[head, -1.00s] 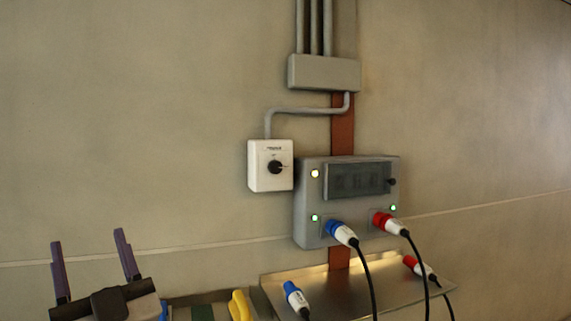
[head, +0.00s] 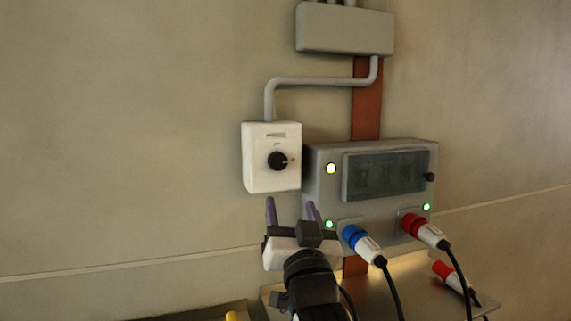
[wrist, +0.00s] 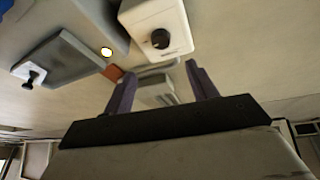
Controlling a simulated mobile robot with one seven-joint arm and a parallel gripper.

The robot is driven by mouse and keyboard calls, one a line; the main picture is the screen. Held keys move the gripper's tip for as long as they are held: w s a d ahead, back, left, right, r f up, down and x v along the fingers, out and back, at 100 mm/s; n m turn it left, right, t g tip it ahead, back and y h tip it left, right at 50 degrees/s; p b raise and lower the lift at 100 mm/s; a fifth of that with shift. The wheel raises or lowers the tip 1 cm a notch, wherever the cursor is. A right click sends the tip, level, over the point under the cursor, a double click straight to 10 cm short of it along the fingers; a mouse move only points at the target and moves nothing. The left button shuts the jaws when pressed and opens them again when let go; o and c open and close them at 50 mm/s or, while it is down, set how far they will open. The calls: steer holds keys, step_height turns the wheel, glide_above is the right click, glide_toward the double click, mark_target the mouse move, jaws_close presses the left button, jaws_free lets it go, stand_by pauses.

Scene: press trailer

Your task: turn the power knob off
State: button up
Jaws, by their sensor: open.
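The power knob (head: 278,161) is a round black knob on the front of a white switch box (head: 257,180) on the wall. My gripper (head: 291,209) is in front of and below the box in the head view, with its two purple fingers apart and nothing between them. In the wrist view the knob (wrist: 160,39) and white box (wrist: 178,17) show beyond the open fingers (wrist: 162,88). The gripper is apart from the knob. The exact angle of the knob's pointer is hard to tell.
A grey power panel (head: 322,189) with lit lamps stands right of the box, with a blue plug (head: 357,239) and a red plug (head: 422,229) in it. Black cables hang over a metal shelf (head: 408,288). The wall left of the box is bare.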

mark_target(279, 164)
steer(key=p+x, duration=0.4)
steer(key=x, duration=0.9)
steer(key=shift+s+a+p, duration=0.1)
steer(key=shift+p, duration=0.2)
steer(key=shift+f, duration=0.1)
steer(key=c, duration=1)
